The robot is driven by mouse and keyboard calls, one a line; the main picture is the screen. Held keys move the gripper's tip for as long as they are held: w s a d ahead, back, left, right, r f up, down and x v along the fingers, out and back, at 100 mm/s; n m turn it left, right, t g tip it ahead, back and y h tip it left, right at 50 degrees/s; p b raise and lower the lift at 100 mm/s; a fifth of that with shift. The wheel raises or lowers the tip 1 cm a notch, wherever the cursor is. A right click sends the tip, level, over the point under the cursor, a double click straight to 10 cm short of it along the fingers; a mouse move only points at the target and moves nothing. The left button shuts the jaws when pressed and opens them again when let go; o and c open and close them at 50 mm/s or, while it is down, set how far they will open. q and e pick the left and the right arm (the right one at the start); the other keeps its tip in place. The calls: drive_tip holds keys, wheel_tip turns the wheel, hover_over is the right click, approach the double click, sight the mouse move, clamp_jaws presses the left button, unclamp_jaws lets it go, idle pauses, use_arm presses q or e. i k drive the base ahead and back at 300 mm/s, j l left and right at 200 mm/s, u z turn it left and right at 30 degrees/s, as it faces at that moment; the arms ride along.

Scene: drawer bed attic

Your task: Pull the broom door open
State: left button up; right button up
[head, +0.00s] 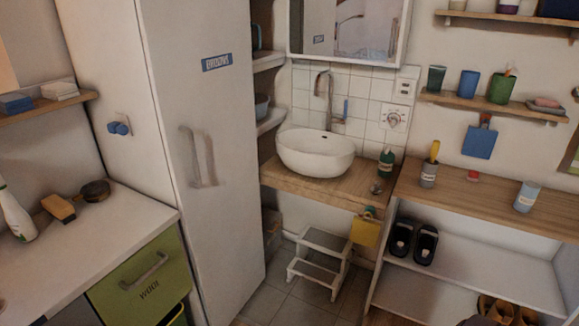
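The broom door (222,115) is the tall white panel left of the middle, with a blue label (217,62) high on it. Its pale upright handle (198,157) stands out from the panel at mid height. The door looks flush with the tall cabinet; I cannot tell whether it is slightly ajar. Nothing touches the handle. Neither of my grippers shows in the head view.
A white counter (105,230) with a green drawer (140,275) stands left of the door. A basin (315,152) on a wooden top is to the right, with a white step stool (320,260) below. Tiled floor (275,295) shows before the stool.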

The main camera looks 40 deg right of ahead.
sight(198, 53)
drive_tip(key=z, duration=0.8)
